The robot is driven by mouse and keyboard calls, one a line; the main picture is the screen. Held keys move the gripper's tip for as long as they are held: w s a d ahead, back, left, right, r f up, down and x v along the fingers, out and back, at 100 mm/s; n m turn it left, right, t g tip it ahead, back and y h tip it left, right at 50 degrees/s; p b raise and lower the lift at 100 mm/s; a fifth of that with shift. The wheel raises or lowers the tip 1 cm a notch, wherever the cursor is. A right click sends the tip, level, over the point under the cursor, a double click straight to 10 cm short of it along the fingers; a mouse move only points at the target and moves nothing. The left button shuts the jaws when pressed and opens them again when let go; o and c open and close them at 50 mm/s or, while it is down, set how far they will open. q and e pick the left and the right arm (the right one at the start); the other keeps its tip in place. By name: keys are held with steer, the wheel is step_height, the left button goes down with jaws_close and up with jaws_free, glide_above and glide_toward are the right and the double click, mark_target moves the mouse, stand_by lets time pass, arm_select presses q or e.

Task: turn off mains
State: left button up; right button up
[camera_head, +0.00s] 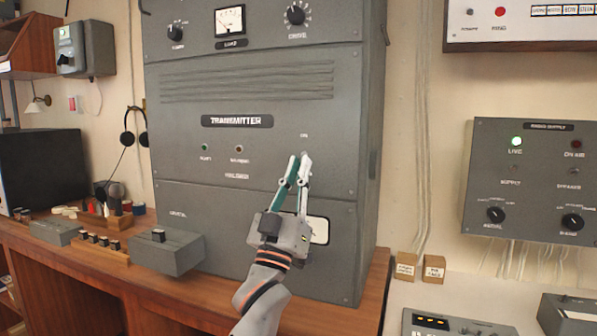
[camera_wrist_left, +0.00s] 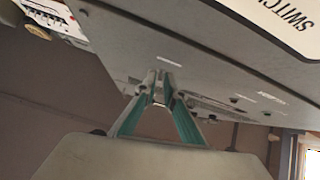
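The grey transmitter cabinet (camera_head: 250,175) stands at the centre of the head view. My left gripper (camera_head: 303,158) is in front of its middle panel, fingers pointing up, with the tips just below a small label reading "ON" (camera_head: 304,135). The fingers converge with their tips close together, and the gripper looks shut. No mains switch can be made out; the fingertips cover the spot under the label. In the left wrist view the fingertips (camera_wrist_left: 160,85) are close to the grey panel (camera_wrist_left: 215,60); contact cannot be told. My right gripper is not in view.
A white plate (camera_head: 319,231) is partly behind my gripper; its lettering "SWITCH" shows in the left wrist view (camera_wrist_left: 285,18). Two small lamps (camera_head: 238,148) sit left of the gripper. A grey supply box (camera_head: 530,185) with a lit green lamp hangs at right. A wooden desk (camera_head: 345,295) runs below.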

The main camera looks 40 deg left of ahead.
arm_select(q)
steer(key=shift+o, duration=0.6)
steer(key=shift+w, duration=0.1)
steer(key=v, duration=1.2)
steer(key=shift+f, duration=0.1)
